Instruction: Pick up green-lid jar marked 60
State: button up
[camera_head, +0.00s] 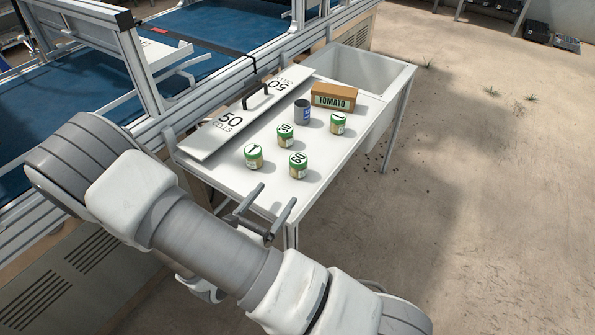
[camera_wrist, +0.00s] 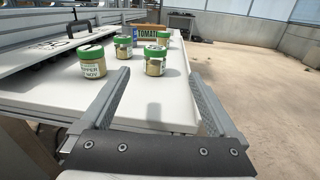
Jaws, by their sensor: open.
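The green-lid jar marked 60 (camera_head: 298,165) stands upright on the white table, the nearest jar to the table's front right edge. In the wrist view a green-lid jar (camera_wrist: 155,62) stands ahead between my fingers; its lid mark is not legible there. My gripper (camera_head: 266,203) is open and empty at the table's near edge, short of the jar and not touching it. Other green-lid jars stand nearby: one marked 1 (camera_head: 254,157) to the left, one marked 30 (camera_head: 285,136) behind, and another marked 1 (camera_head: 338,123) at the back right.
A white 50 CELLS plate (camera_head: 208,139) with a black handle lies along the left. A basin (camera_head: 377,73) adjoins the far end. Blue conveyor (camera_head: 190,37) lies behind.

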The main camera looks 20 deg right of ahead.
aim_at(302, 155)
jog(key=shift+w+a+f+n, duration=0.15)
jog(key=shift+f+n, duration=0.15)
jog(key=shift+f, duration=0.15)
jog(key=b+x, duration=0.3)
jog(key=x, duration=1.4)
jog(key=shift+w+b, duration=0.3)
jog(key=c, duration=1.5)
jog(key=shift+a+r, duration=0.1)
